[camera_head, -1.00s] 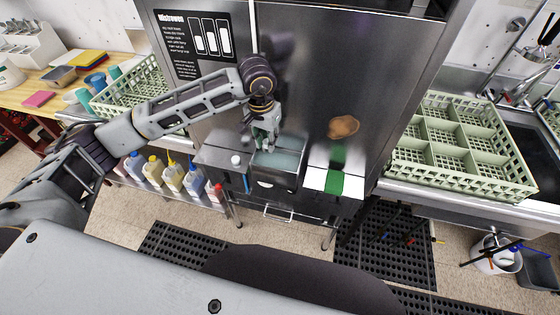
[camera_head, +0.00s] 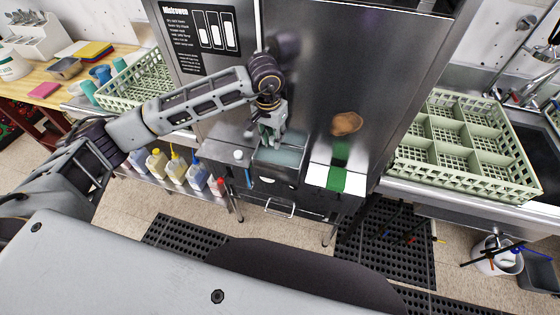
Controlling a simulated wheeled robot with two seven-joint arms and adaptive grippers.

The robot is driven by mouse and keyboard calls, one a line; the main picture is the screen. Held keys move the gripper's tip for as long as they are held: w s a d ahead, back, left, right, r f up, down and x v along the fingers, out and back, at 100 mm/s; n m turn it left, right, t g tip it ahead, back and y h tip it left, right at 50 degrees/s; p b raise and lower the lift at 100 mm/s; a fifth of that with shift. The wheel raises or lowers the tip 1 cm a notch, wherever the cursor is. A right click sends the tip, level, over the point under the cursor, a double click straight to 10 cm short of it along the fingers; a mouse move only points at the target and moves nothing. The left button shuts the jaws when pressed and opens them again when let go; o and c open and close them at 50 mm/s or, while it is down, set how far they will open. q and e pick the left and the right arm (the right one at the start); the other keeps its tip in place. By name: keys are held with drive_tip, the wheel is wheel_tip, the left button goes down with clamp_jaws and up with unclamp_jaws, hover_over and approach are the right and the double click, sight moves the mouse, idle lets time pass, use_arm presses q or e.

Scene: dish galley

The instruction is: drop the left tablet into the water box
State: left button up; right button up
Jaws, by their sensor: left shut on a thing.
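The water box (camera_head: 279,157) is an open dark box of pale blue-green water at the front of the steel machine. My left gripper (camera_head: 270,142) points down over the back left part of the box. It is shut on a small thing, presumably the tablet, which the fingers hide. I cannot tell how far the fingertips are above the water. A small white round piece (camera_head: 238,155) sits on the steel ledge left of the box; I cannot tell whether it is a tablet. My right gripper is out of view.
A white card with a green stripe (camera_head: 337,178) lies right of the box. The steel machine (camera_head: 340,60) rises close behind. Green racks stand at the left (camera_head: 139,82) and right (camera_head: 462,150). Several bottles (camera_head: 177,168) stand on a low shelf.

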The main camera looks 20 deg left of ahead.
use_arm(q)
drive_tip(key=shift+f+b, duration=0.3)
drive_tip(key=shift+f, duration=1.85)
drive_tip(key=o, duration=0.8)
drive_tip(key=shift+s+a+r, duration=0.1)
drive_tip(key=shift+s+r, duration=0.15)
drive_tip(key=shift+r, duration=1.7)
drive_tip(key=shift+s+r, duration=0.2)
drive_tip(key=shift+r, duration=1.8)
drive_tip(key=shift+s+a+r, duration=0.1)
drive_tip(key=shift+s+r, duration=0.15)
drive_tip(key=shift+r, duration=1.7)
drive_tip(key=shift+s, duration=0.1)
